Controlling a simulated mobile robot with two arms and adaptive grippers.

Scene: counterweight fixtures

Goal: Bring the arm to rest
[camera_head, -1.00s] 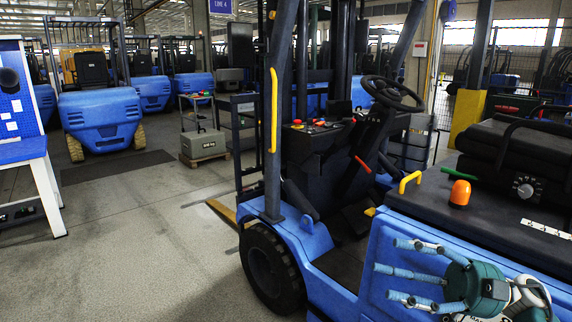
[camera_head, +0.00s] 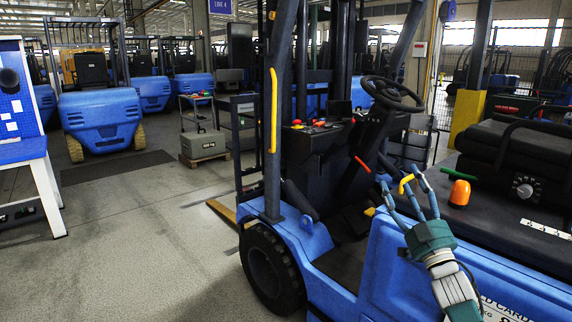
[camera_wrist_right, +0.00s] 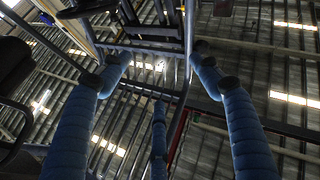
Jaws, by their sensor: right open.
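My right gripper (camera_head: 406,190) is in front of the blue side of the near forklift (camera_head: 350,268), its blue fingers pointing up and spread apart. It is open and seems to hold nothing. In the right wrist view, the three fingers of the right gripper (camera_wrist_right: 160,65) stand apart against the roof, with nothing between them. In the head view, the fingertips overlap the area by a yellow handle (camera_head: 406,184); I cannot tell whether they touch it. My left gripper is not in view.
An orange beacon (camera_head: 459,193) and a green bar (camera_head: 459,174) are on the forklift's dark top, right of the gripper. The steering wheel (camera_head: 392,93) and a yellow grab rail (camera_head: 273,110) rise behind. Open floor (camera_head: 150,240) lies left.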

